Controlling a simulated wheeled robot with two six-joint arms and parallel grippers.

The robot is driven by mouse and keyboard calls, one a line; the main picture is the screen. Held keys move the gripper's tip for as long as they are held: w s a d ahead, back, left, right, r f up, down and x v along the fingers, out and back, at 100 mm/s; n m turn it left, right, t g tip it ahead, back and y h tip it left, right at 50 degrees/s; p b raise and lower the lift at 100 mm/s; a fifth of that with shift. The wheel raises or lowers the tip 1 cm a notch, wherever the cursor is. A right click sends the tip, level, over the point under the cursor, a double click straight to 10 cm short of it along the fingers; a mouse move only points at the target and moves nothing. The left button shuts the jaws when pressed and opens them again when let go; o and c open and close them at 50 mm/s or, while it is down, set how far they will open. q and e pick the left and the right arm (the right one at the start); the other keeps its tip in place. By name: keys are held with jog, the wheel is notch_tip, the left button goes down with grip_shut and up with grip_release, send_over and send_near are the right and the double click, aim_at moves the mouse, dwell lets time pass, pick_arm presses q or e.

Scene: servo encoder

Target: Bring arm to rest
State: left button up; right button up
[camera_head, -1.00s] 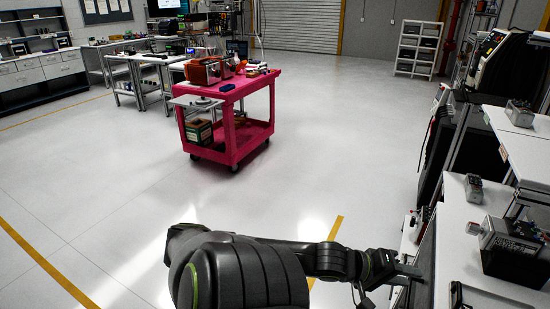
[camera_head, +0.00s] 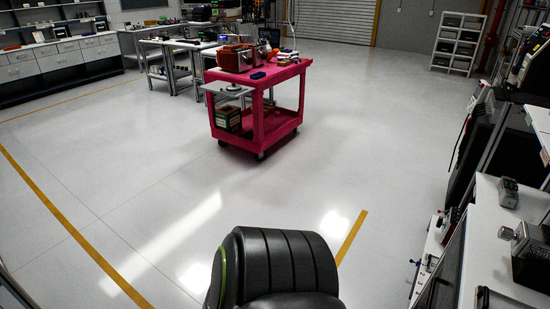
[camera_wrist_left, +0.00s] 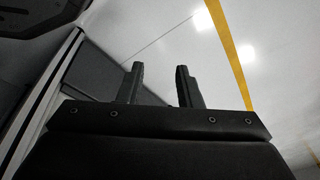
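In the left wrist view my left gripper (camera_wrist_left: 160,87) shows two dark fingers standing apart, with nothing between them. Behind the fingers are a dark panel, pale floor and a yellow floor line. In the head view a black, rounded link of my arm (camera_head: 280,265) fills the bottom middle. No gripper shows in the head view, and my right gripper is in neither view.
A pink cart (camera_head: 262,125) carrying tools and boxes stands ahead on the open floor. A white workbench (camera_head: 500,245) with a grey device (camera_head: 508,192) and a metal-topped unit (camera_head: 532,245) runs along the right edge. Floor between arm and cart is clear.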

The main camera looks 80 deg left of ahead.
pick_arm(q)
jog(key=shift+m+g+h, duration=0.3)
jog(key=shift+m+g, duration=0.1)
jog(key=shift+m, duration=0.3)
jog(key=s+d, duration=0.1)
jog(key=d, duration=0.1)
jog(key=s+d+f, duration=0.1)
jog(key=s, duration=0.1)
jog(key=shift+s+d+f, duration=0.2)
jog(key=shift+s+d, duration=0.1)
jog(key=shift+d, duration=0.05)
